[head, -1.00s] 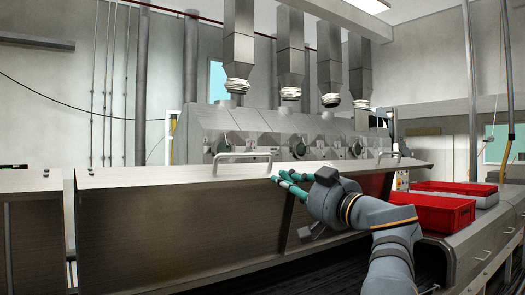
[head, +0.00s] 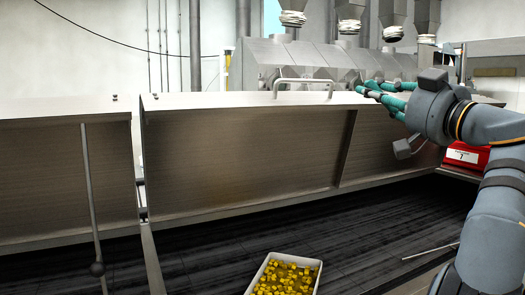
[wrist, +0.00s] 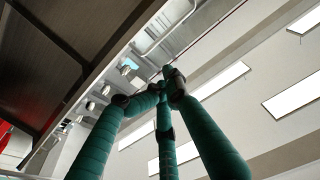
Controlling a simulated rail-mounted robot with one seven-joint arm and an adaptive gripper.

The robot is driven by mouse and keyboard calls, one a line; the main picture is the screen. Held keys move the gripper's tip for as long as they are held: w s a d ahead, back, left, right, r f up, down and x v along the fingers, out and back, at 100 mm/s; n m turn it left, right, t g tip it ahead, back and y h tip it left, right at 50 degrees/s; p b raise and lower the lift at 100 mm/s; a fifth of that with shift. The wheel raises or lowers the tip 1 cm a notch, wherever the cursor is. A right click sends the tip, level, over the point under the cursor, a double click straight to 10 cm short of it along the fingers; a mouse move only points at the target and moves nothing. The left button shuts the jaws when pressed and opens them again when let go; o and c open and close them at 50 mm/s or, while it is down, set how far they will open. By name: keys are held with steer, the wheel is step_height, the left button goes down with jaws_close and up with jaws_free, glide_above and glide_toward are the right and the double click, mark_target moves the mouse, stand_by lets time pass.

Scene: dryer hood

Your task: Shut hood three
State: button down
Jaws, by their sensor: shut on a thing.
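A long metal hood (head: 230,150) with a bar handle (head: 303,83) on its top fills the middle of the head view. It stands raised, with the dark bed open below it. No number shows on the hoods, so I cannot tell which is hood three. My gripper (head: 362,88) is at the hood's top edge, right of the handle and apart from it. In the wrist view its green fingers (wrist: 168,74) are drawn together at the tips. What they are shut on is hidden. A brown panel, likely a hood underside (wrist: 70,50), lies left of the fingers.
Another metal hood (head: 65,185) stands to the left, with a ball-ended rod (head: 90,195) before it. A white tray (head: 317,281) of yellow pieces lies on the dark bed (head: 210,260). A red crate (head: 473,160) is at the right, behind my arm. Ducts (head: 350,12) hang behind.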

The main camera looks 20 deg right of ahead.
steer(key=shift+w, duration=0.2)
steer(key=f+p+x, duration=0.2)
steer(key=p+x, duration=0.2)
steer(key=x, duration=0.5)
steer(key=shift+s+d+f+b, duration=0.1)
steer(key=shift+s+f+b, duration=0.3)
steer(key=shift+f+b, duration=0.4)
steer(key=shift+s+d+f+b, duration=0.1)
steer(key=shift+s+f+b, duration=0.3)
steer(key=shift+f+b, duration=0.4)
